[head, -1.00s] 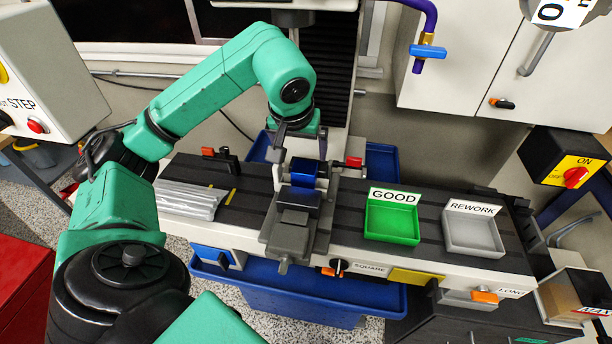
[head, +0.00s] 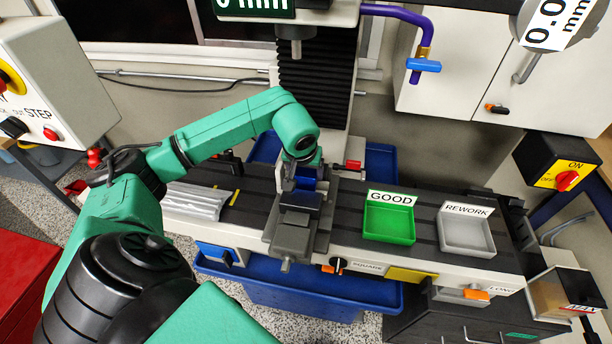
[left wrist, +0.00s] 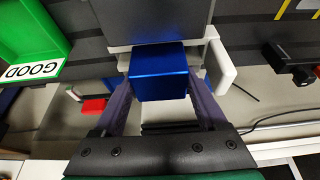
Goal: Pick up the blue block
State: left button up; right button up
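The blue block (left wrist: 158,72) sits at the grey vise (head: 292,236) on the machine table; in the head view it is mostly hidden by my left gripper. My left gripper (head: 305,172) points down over the vise. In the left wrist view, its two fingers (left wrist: 160,85) reach along either side of the block, with the block between them. They look open, and I see no clear grip on the block. The block appears level and still at the vise. My right gripper is not in view.
A green GOOD tray (head: 389,224) and a grey REWORK tray (head: 467,232) stand right of the vise. Silver bars (head: 194,201) lie to its left. The machine's spindle (head: 296,40) hangs above.

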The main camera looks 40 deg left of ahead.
aim_at(306, 170)
pick_arm(q)
grip_shut()
jog(key=shift+w+r, duration=0.1)
jog(key=shift+r, duration=0.05)
jog(key=shift+r, duration=0.3)
notch_tip(306, 170, up, 9)
jog(key=shift+r+b, duration=0.1)
jog(key=shift+b, duration=1)
